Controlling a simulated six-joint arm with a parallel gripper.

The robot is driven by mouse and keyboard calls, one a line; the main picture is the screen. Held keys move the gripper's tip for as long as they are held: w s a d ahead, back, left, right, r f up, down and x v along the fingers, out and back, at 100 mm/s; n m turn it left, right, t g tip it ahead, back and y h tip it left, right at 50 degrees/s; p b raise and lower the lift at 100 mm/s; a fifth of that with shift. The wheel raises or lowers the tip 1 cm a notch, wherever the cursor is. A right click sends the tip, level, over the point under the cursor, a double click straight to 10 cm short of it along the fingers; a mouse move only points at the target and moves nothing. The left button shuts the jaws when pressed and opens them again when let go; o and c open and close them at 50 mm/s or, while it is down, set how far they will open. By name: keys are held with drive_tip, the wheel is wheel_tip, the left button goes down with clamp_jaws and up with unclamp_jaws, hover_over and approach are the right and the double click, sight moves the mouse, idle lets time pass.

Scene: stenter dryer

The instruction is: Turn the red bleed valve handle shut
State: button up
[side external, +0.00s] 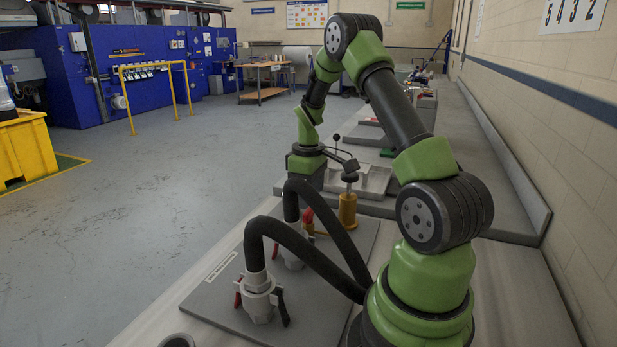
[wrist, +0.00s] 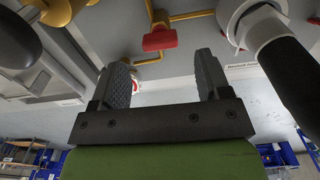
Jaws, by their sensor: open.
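The red valve handle (wrist: 160,38) shows in the wrist view at top centre, on a brass-coloured pipe. In the side external view a small red part (side external: 308,222) shows near the brass cylinder, partly hidden by a hose. My gripper (wrist: 161,70) is open and empty. Its two dark ridged fingers stand apart, and the red handle appears beyond the gap between them, apart from both. In the side external view my fingers cannot be made out clearly; the green wrist end (side external: 305,160) is above and behind the panel (side external: 205,302).
A brass cylinder with a black cap (side external: 348,210) stands right of the valve. Black hoses (side external: 300,252) arch over the panel from white couplings (side external: 258,290) with red and black levers. A coupling (wrist: 238,14) and hose (wrist: 292,75) lie close on the wrist view's right.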

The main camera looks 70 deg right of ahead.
wheel_tip(320, 180, up, 5)
drive_tip(key=shift+r, duration=0.1)
idle(0.5)
drive_tip(key=w+a+r+m+t, duration=0.1)
drive_tip(key=a+r+t, duration=0.1)
drive_tip(key=a+r, duration=0.65)
drive_tip(key=s+a+r+m+t+y, duration=0.1)
drive_tip(key=s+a+r+t, duration=0.1)
drive_tip(key=s+a, duration=0.4)
drive_tip(key=s+a+r+m+t+y, duration=0.1)
drive_tip(key=s+a+r+t, duration=0.2)
drive_tip(key=a, duration=0.8)
drive_tip(key=s+r, duration=0.1)
drive_tip(key=s, duration=0.1)
drive_tip(key=shift+s+a+r+m, duration=0.15)
drive_tip(key=shift+s+a+m, duration=0.2)
drive_tip(key=shift+a+m, duration=0.05)
